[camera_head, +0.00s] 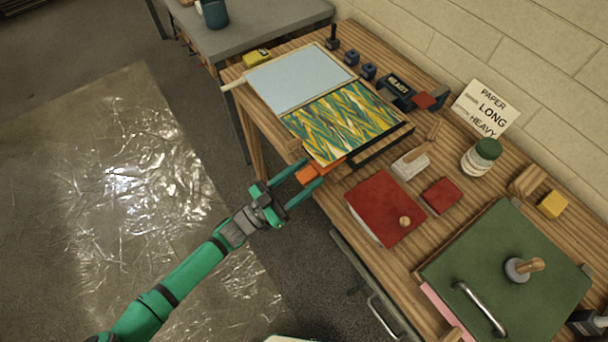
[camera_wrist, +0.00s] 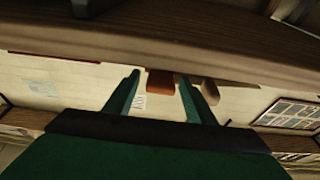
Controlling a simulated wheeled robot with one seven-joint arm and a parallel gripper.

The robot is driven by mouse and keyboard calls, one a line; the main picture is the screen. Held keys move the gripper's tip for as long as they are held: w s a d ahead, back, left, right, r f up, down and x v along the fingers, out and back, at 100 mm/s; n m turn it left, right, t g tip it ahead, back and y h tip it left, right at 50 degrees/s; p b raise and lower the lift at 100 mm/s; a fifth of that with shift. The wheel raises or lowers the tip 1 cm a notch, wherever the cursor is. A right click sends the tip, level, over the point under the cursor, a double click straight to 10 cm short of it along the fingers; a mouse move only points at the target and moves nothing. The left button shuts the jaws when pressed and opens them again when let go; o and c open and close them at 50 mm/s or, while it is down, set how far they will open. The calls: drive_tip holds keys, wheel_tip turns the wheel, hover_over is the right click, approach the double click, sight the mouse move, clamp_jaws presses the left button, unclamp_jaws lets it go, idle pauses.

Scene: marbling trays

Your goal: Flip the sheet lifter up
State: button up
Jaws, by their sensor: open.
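A tray with a green, yellow and white zigzag pattern (camera_head: 340,120) lies flat near the table's left edge. An orange tab (camera_head: 326,168), apparently the sheet lifter's handle, sticks out at its front edge. My gripper (camera_head: 313,173) is open, with its two teal fingers reaching toward the tab from the front left. In the wrist view, an orange-brown piece (camera_wrist: 160,84) shows between the open fingertips (camera_wrist: 160,79). I cannot tell whether a finger touches it. The rest of the lifter is not clearly visible.
A pale blue tray (camera_head: 298,76) adjoins the patterned one on the wooden table. A red book (camera_head: 385,208), a white-based brush (camera_head: 410,165) and a green press board (camera_head: 510,270) stand to the right. Open floor lies left.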

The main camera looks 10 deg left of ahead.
drive_tip(key=shift+s+a, duration=0.1)
drive_tip(key=v, duration=1)
drive_tip(key=shift+s+a, duration=0.2)
drive_tip(key=shift+s, duration=0.05)
drive_tip(key=shift+f, duration=0.15)
drive_tip(key=s+d+f+n+t+y, duration=0.1)
drive_tip(key=s+f+n+y, duration=0.15)
drive_tip(key=s, duration=0.35)
drive_tip(key=s+d+f+n+y, duration=0.1)
drive_tip(key=s+d+y, duration=0.1)
drive_tip(key=s+y, duration=0.3)
drive_tip(key=s+d+f+n+t+y, duration=0.1)
drive_tip(key=s+y, duration=0.1)
drive_tip(key=s, duration=0.5)
drive_tip(key=s+d+r+n+g+y, duration=0.1)
drive_tip(key=s+d+r+n+y, duration=0.4)
drive_tip(key=d, duration=0.4)
drive_tip(key=shift+d+r+y, duration=0.25)
drive_tip(key=shift+r+y, duration=0.2)
drive_tip(key=shift+y, duration=0.1)
